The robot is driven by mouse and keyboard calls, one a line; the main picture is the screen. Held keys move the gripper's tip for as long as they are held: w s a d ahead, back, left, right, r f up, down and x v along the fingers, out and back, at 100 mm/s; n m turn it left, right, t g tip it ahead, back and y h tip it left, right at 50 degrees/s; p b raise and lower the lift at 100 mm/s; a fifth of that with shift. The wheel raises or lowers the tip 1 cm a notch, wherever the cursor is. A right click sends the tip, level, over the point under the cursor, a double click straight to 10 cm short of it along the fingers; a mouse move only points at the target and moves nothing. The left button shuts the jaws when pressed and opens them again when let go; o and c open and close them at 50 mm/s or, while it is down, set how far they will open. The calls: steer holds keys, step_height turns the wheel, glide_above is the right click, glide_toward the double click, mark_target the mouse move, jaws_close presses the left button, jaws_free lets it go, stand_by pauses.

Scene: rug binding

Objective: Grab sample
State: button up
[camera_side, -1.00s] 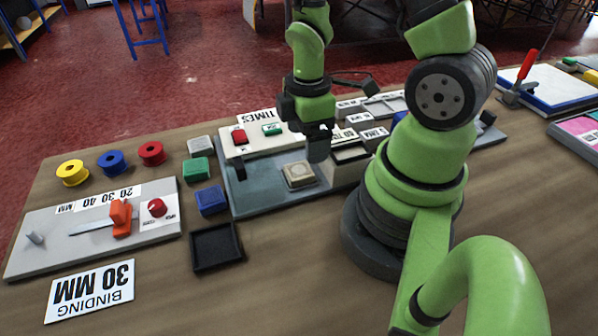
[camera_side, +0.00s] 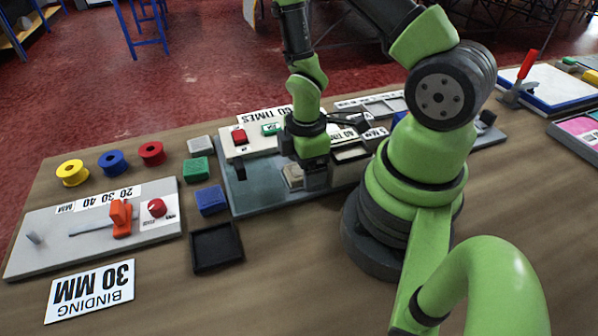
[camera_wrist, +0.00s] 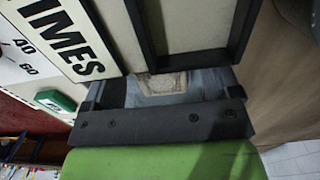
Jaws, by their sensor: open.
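The sample, a small beige square block (camera_side: 291,176), sits on the grey-blue plate (camera_side: 255,196) of the test machine. My gripper (camera_side: 315,178) is down at its right side in the side view and covers part of it. In the wrist view the sample's pale woven face (camera_wrist: 165,82) shows between the two dark fingers of my gripper (camera_wrist: 165,90). The gripper is open; I cannot tell whether a finger touches the sample.
A panel with a red button (camera_side: 239,136) and a green button (camera_side: 271,129) stands behind the plate. Green (camera_side: 196,170) and blue (camera_side: 211,200) blocks and an empty black tray (camera_side: 216,246) lie left of it.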

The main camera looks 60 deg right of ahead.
steer(key=shift+c, duration=0.2)
steer(key=c, duration=1)
steer(key=shift+r, duration=0.15)
